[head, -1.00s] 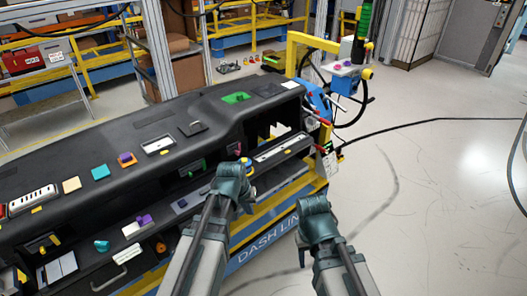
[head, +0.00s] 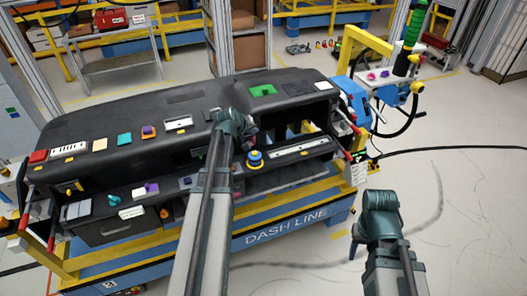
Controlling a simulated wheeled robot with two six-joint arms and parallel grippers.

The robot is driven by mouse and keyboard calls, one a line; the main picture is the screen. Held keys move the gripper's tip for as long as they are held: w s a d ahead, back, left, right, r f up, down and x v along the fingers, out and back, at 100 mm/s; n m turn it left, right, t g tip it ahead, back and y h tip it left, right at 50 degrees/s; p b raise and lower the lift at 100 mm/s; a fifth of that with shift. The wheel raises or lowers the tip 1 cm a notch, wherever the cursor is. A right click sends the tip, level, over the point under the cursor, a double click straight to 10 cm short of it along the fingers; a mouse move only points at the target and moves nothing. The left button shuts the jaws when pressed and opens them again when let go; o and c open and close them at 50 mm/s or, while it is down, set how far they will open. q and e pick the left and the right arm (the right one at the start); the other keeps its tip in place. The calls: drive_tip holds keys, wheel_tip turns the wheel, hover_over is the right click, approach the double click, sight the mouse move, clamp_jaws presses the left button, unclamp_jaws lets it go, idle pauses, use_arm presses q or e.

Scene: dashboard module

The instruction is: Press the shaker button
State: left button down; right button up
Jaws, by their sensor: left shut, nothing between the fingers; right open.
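No part is clearly marked as the shaker button. A round blue button with a yellow ring (head: 255,159) sits on the dashboard module's front ledge, just right of my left gripper in the picture. My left gripper (head: 250,130) is shut and empty over the middle of the dashboard module (head: 215,92); its fingertips are mostly hidden behind its wrist. It appears apart from the blue button. My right gripper (head: 355,240) is open and empty over the floor, right of the module.
Several small coloured parts, including a green piece (head: 263,90) and a teal block (head: 124,139), lie on the dashboard.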

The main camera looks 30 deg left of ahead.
sight(254, 155)
use_arm(q)
drive_tip(key=shift+f, duration=0.15)
wheel_tip(254, 155, down, 9)
drive_tip(key=b, duration=0.9)
drive_tip(key=shift+r, duration=0.2)
idle(1.7)
drive_tip(key=shift+f+b, duration=0.35)
drive_tip(key=shift+f, duration=0.05)
drive_tip(key=shift+f+b, duration=0.4)
idle(0.5)
drive_tip(key=shift+r, duration=0.15)
drive_tip(key=shift+r+p, duration=0.7)
drive_tip(key=shift+p, duration=0.15)
